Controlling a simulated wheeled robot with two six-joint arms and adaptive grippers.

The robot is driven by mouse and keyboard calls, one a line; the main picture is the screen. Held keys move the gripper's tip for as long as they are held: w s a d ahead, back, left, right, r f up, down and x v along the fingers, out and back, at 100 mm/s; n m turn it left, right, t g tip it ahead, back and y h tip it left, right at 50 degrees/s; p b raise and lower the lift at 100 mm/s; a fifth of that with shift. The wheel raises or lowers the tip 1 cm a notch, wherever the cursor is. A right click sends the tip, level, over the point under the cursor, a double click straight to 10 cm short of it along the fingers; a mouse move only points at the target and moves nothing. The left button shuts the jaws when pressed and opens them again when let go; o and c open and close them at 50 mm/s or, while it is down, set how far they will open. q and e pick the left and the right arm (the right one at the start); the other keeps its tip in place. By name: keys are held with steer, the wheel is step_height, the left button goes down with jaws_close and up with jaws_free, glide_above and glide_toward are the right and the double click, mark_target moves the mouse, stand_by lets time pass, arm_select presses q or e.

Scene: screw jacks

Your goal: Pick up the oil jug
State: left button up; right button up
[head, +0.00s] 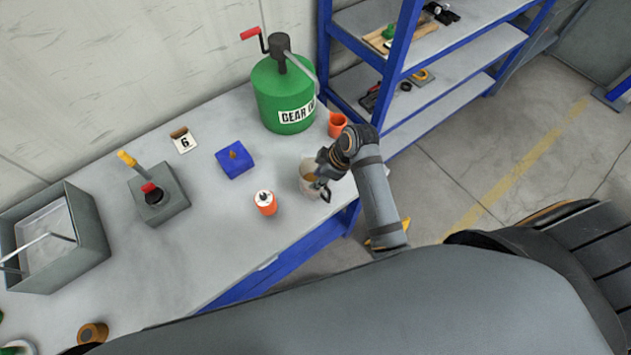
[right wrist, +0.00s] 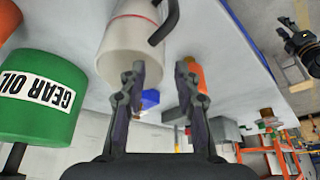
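The oil jug (head: 309,178) is a pale, cream-coloured cylinder with a dark handle, standing near the right end of the workbench. In the right wrist view, the jug (right wrist: 128,48) looms large just ahead of the fingers, its dark handle roughly in line with the gap. My right gripper (head: 322,172) is at the jug's right side and partly covers it. In the right wrist view, its two fingers (right wrist: 160,75) are apart with nothing clamped between them. A dark gripper-like shape, seemingly my left gripper (right wrist: 290,28), is small at the upper right there; its fingers are unclear.
A green gear oil drum (head: 284,95) with a pump and an orange cup (head: 337,124) stand behind the jug. An orange bottle (head: 265,203) and a blue block (head: 235,159) are left of it. A blue shelf unit (head: 398,60) is beyond the bench's right end.

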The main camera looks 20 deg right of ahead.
steer(key=p+x, duration=0.1)
steer(key=x, duration=0.3)
jaws_close()
stand_by(0.4)
